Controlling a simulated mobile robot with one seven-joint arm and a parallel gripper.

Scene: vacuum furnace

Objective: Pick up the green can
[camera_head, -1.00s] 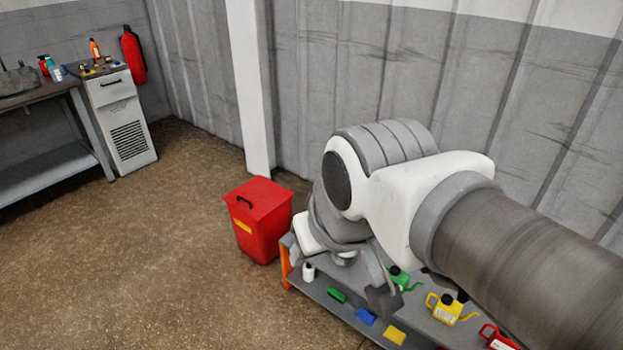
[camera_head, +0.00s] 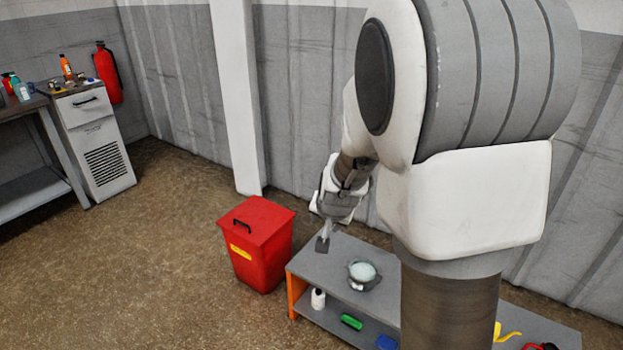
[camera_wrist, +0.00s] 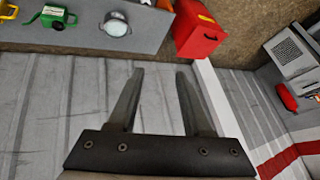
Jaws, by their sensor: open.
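The green can (camera_wrist: 57,17), with a dark cap and a spout, stands on the grey bench top (camera_wrist: 78,41) at the upper left of the wrist view. In the head view my arm hides it. My gripper (camera_head: 323,240) is open and empty, above the bench's left end near the wall. In the wrist view its two fingers (camera_wrist: 160,74) stand apart with only the grey wall behind them. The green can is well away from the fingers, to their upper left.
A round metal pot (camera_head: 363,274) stands on the bench between can and red bin (camera_head: 256,240). A yellow can (camera_wrist: 8,10) is beyond the green one. The lower shelf holds a white bottle (camera_head: 318,299) and green block (camera_head: 351,322). The wall is close behind.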

